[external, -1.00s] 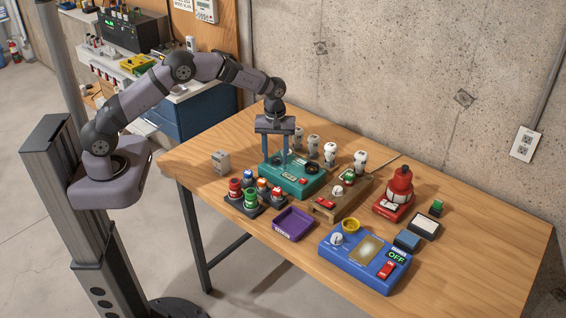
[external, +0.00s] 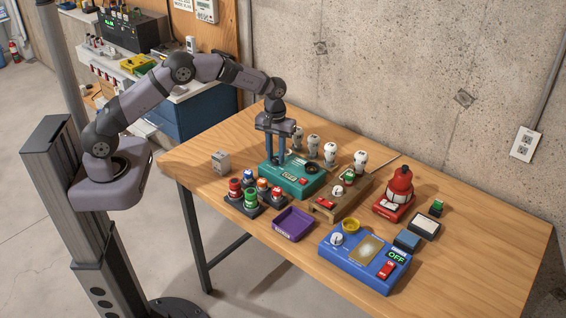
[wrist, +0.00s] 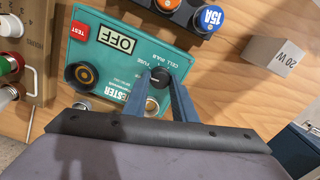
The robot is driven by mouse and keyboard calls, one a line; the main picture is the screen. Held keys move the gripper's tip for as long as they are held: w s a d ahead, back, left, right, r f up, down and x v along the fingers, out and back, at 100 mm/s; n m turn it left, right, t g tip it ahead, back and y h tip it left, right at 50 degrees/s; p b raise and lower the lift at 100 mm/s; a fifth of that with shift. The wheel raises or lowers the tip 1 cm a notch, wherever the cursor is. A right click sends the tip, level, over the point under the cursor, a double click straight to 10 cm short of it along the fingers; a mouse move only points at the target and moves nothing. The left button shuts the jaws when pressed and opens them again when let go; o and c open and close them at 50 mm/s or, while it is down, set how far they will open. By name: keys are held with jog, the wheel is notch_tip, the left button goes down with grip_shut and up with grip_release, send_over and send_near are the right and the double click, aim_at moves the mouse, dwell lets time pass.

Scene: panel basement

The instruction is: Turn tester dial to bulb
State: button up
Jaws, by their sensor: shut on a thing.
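The teal tester (external: 303,187) sits on the wooden table, below my gripper (external: 275,163). In the wrist view, the tester (wrist: 105,65) has a display (wrist: 116,39) reading OFF and a red TEST button (wrist: 80,29). The labels FUSE, CELL and BULB stand around the dial. The fingers hide part of the dial, and I cannot tell which label its pointer faces. A round socket (wrist: 84,74) is beside the display.
Colored fuses stand in a dark rack (external: 242,207) in front of the tester. A grey 20 W block (external: 220,161) lies to its left, white bulbs (external: 330,153) behind. A wooden tester board (external: 322,213), purple tray (external: 293,223) and blue panel (external: 345,262) stand to the right.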

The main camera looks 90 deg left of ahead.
aim_at(276, 158)
jog(key=m, duration=0.7)
jog(key=shift+b, duration=0.3)
jog(key=m, duration=0.7)
jog(key=shift+w+r, duration=0.1)
jog(key=o, duration=1)
jog(key=shift+o, duration=0.2)
jog(key=shift+r+b, duration=1.3)
jog(key=shift+r, duration=2.35)
